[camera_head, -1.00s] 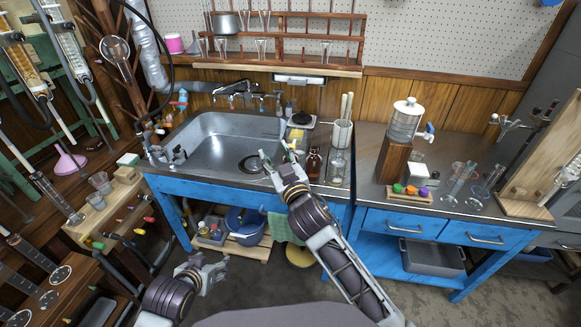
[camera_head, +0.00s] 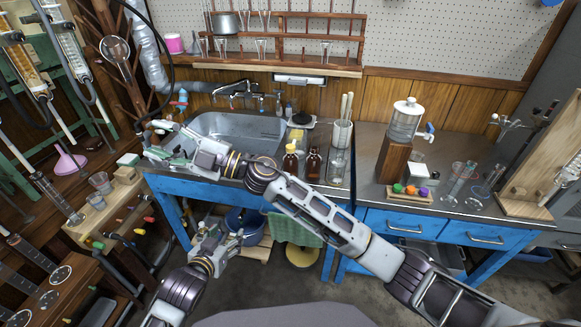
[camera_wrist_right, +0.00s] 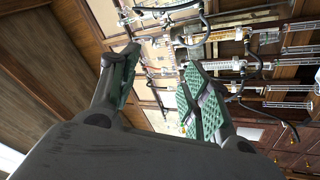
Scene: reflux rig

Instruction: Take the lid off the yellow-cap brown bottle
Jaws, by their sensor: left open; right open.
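The yellow-cap brown bottle (camera_head: 290,162) stands upright on the counter just right of the sink, its cap on. A second brown bottle (camera_head: 313,164) with a dark cap stands close to its right. My right gripper (camera_head: 154,142) is over the sink's left end, well left of the bottles, with its forearm crossing in front of the counter. The right wrist view shows its green-padded fingers (camera_wrist_right: 162,62) apart with nothing between them. My left gripper (camera_head: 222,230) is open and empty, low in front of the blue bench, below the counter.
The sink (camera_head: 235,127) lies left of the bottles, with taps behind. A glass jar of rods (camera_head: 341,134) stands to their right. A water dispenser (camera_head: 405,122) on a wooden block is further right. Glassware and tubing crowd the left wall.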

